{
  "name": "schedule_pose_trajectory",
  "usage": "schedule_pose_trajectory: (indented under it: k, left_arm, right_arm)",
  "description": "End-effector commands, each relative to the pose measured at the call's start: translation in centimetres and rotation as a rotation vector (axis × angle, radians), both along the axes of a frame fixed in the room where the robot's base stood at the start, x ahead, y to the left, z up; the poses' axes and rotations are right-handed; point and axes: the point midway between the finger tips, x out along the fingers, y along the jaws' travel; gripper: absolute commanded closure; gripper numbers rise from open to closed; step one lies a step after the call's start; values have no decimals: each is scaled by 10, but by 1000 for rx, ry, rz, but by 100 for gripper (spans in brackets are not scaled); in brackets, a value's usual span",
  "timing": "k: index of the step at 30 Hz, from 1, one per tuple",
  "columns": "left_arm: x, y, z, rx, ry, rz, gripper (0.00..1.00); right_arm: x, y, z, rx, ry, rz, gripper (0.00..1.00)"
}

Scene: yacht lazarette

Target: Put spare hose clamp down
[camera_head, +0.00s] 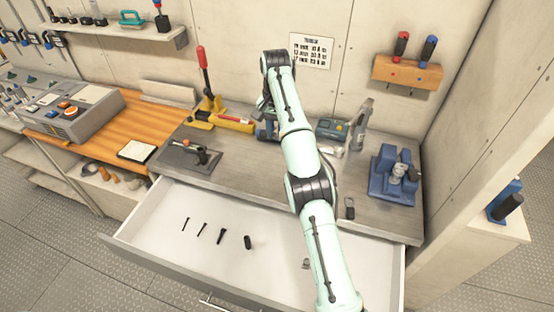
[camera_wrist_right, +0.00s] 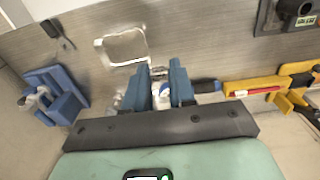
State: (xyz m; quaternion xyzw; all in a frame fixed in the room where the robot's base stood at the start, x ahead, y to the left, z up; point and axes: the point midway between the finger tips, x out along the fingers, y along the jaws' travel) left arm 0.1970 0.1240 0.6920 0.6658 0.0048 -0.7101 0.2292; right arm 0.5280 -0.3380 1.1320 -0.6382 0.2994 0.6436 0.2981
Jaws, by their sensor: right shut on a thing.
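My right arm crosses the middle of the head view, and its gripper (camera_head: 268,131) is low over the back of the grey workbench (camera_head: 255,165), partly behind the arm. In the right wrist view the two blue fingers of this gripper (camera_wrist_right: 161,82) are shut on a small metallic piece, the spare hose clamp (camera_wrist_right: 158,71), which shows only in part between the tips. A pale square outline (camera_wrist_right: 124,47) lies on the bench just beyond the fingertips in the wrist view. My left gripper is not in view.
An open white drawer (camera_head: 170,222) with several small dark parts juts out in front. A blue vise (camera_head: 394,178) stands on the right of the bench. A yellow tool with a red handle (camera_head: 204,85) and a black-based fixture (camera_head: 190,157) stand on the left.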

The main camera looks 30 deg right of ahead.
Motion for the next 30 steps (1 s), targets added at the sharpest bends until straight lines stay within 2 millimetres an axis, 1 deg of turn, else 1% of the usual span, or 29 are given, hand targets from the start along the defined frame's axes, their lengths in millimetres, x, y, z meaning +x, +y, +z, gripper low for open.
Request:
schedule_pose_trajectory:
  k: [1, 3, 8, 15, 20, 21, 24, 27, 30]
  left_arm:
    - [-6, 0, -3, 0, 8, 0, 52]
    - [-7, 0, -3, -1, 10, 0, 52]
    - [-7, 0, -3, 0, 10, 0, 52]
    - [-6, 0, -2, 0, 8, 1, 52]
    - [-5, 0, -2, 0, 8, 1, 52]
    - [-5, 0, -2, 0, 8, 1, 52]
    - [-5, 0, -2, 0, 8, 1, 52]
    - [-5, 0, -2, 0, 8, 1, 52]
    - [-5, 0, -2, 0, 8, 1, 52]
  right_arm:
    - [-3, 0, -4, -1, 4, -1, 100]
    - [-3, 0, -4, 0, 5, -1, 100]
    - [-1, 1, -11, 0, 8, 1, 100]
    - [-3, 1, -31, 2, 6, -1, 100]
    - [-3, 1, -66, 1, 9, -1, 100]
    - [-3, 1, -78, 2, 11, -2, 100]
    - [-3, 1, -105, 2, 9, 0, 100]
    - [-3, 0, -129, -1, 7, -2, 100]
    - [-3, 0, -147, -1, 6, -1, 100]
